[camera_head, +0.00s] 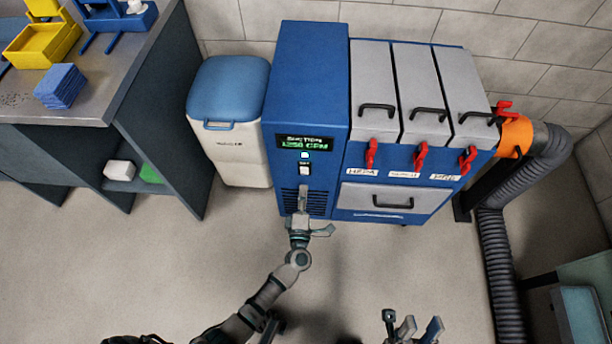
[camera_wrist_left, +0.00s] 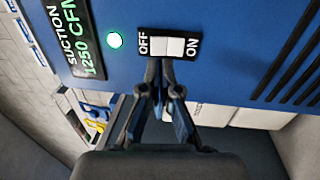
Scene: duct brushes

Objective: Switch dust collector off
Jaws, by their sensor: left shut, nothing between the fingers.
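The blue dust collector (camera_head: 306,70) stands against the back wall. Its display (camera_head: 305,143) is lit and reads suction 1250 CFM in the left wrist view. A round light (camera_wrist_left: 115,40) beside the switch glows green. The white rocker switch (camera_wrist_left: 174,47) sits in a black plate marked OFF and ON; it also shows in the head view (camera_head: 304,170). My left gripper (camera_head: 303,190) is shut and empty, its fingertips (camera_wrist_left: 161,92) close to the switch plate; I cannot tell whether they touch. My right gripper (camera_head: 412,328) is at the bottom edge with its fingers apart, away from the collector.
Three grey filter covers with red latches (camera_head: 420,155) and a drawer (camera_head: 390,201) are on the collector's right part. A white bin (camera_head: 238,150) stands left of it. A workbench (camera_head: 90,100) is at the left, a black hose (camera_head: 495,255) at the right. Floor in front is clear.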

